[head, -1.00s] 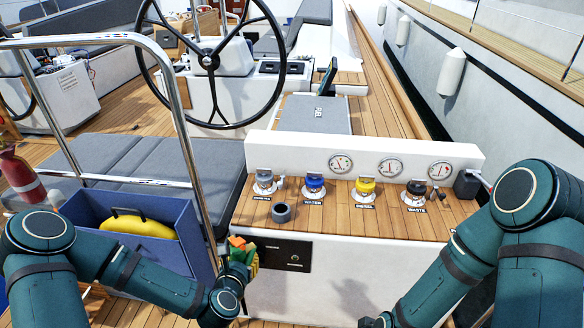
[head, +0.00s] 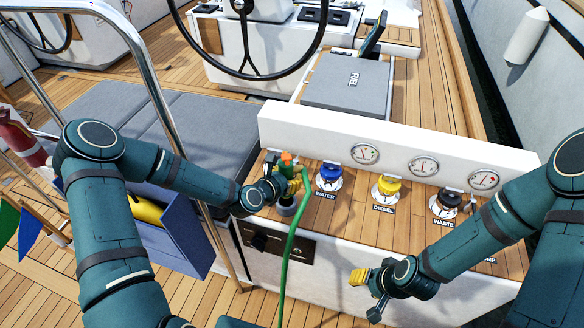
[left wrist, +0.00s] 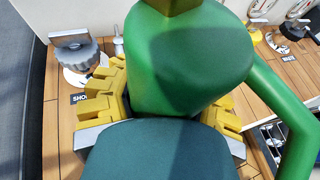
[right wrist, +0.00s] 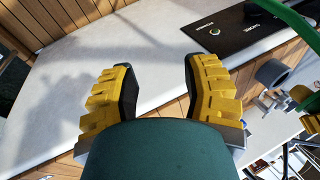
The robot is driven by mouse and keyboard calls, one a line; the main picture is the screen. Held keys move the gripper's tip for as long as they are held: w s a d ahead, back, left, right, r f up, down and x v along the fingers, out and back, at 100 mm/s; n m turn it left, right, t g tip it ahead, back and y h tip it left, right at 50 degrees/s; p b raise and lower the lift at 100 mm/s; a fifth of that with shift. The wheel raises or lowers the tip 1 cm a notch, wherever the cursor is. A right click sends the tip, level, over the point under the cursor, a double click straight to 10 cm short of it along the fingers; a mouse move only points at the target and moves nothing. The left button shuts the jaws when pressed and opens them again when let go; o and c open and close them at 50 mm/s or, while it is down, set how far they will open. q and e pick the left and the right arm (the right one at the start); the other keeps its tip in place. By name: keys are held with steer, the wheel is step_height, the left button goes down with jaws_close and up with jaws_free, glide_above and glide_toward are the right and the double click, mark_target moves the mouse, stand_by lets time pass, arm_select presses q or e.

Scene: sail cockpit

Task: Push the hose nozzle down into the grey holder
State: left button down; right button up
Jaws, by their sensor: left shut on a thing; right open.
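The green hose nozzle with an orange tip (head: 287,158) is in my left gripper (head: 290,186), over the deck counter. The grey holder (head: 287,207) is a short round cup at the counter's front left, right below the gripper in the head view. Whether the nozzle's lower end is inside it is hidden. The left wrist view shows the green nozzle body (left wrist: 190,60) between the yellow fingers. A green hose (head: 291,245) loops out and hangs down the counter's front. The grey holder also shows in the right wrist view (right wrist: 272,73). My right gripper (head: 366,292) is open and empty before the counter.
Blue (head: 329,174), yellow (head: 388,186) and black (head: 447,202) deck caps stand right of the holder. A white gauge panel (head: 400,150) rises behind them. A black switch panel (head: 275,243) is on the counter's front. A steel rail (head: 165,110) stands at left.

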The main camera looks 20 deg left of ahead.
arm_select(q)
steer(key=shift+w+r+h, duration=0.15)
steer(key=shift+w+h, duration=0.05)
steer(key=shift+h, duration=0.1)
steer(key=shift+a, duration=0.1)
steer(key=shift+f+b, duration=2)
steer(key=shift+f, duration=0.9)
arm_select(e)
steer(key=shift+s+a+f, duration=0.1)
steer(key=shift+s+f, duration=0.25)
steer(key=shift+f, duration=0.55)
steer(key=shift+s+f, duration=0.3)
steer(key=shift+f, duration=0.6)
steer(key=shift+f, duration=0.2)
arm_select(q)
steer(key=shift+f+b, duration=0.65)
steer(key=shift+b, duration=0.1)
arm_select(e)
steer(key=shift+f, duration=0.5)
arm_select(q)
steer(key=c, duration=0.8)
jaws_free()
steer(key=shift+s, duration=0.1)
